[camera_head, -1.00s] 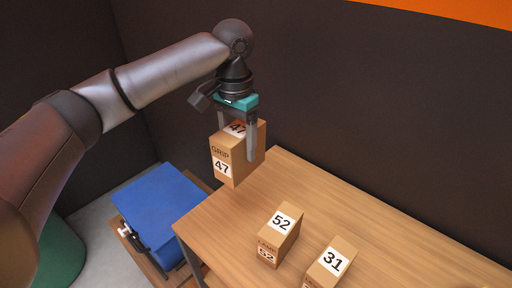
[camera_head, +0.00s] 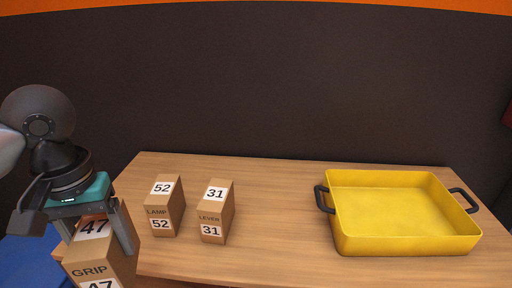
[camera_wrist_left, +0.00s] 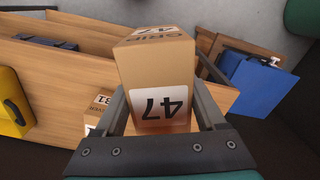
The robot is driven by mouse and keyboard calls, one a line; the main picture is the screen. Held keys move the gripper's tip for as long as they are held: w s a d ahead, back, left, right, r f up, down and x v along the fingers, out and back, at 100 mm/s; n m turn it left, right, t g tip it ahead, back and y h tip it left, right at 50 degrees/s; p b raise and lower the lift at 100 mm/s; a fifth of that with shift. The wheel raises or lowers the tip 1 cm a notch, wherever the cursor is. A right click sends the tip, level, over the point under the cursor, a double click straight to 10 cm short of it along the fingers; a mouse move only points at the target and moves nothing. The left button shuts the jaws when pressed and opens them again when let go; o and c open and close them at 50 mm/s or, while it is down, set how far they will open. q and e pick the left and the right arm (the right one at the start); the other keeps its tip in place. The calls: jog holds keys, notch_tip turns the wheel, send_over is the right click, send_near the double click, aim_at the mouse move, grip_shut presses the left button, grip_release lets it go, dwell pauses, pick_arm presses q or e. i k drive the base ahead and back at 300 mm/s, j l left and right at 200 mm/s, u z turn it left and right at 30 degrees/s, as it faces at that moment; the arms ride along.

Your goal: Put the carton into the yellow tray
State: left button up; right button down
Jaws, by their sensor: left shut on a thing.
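The carton marked 47 and GRIP (camera_head: 98,262) is at the lower left of the head view, its bottom cut off by the frame. My left gripper (camera_head: 100,232) is shut on it, one finger on each side. In the left wrist view the carton (camera_wrist_left: 157,75) sits between the two fingers (camera_wrist_left: 165,95), held near the table's left end. The yellow tray (camera_head: 400,244) stands on the right part of the table, empty, with black handles. Its yellow side also shows at the left edge of the wrist view (camera_wrist_left: 12,105). My right gripper is not in view.
Cartons 52 (camera_head: 164,208) and 31 (camera_head: 216,212) stand on the wooden table (camera_head: 275,215) between the held carton and the tray. The table is bare between carton 31 and the tray. A dark wall (camera_head: 260,80) rises behind. A blue case (camera_wrist_left: 258,84) is beyond the table's end.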

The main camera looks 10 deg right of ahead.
aim_at(364, 217)
jog(key=k+l+z, duration=0.1)
jog(key=k+z, duration=0.4)
jog(key=i+l+z, duration=0.1)
jog(key=z, duration=0.3)
jog(key=i+l+z, duration=0.1)
jog(key=z, duration=0.3)
jog(key=i+z, duration=0.1)
jog(key=z, duration=0.3)
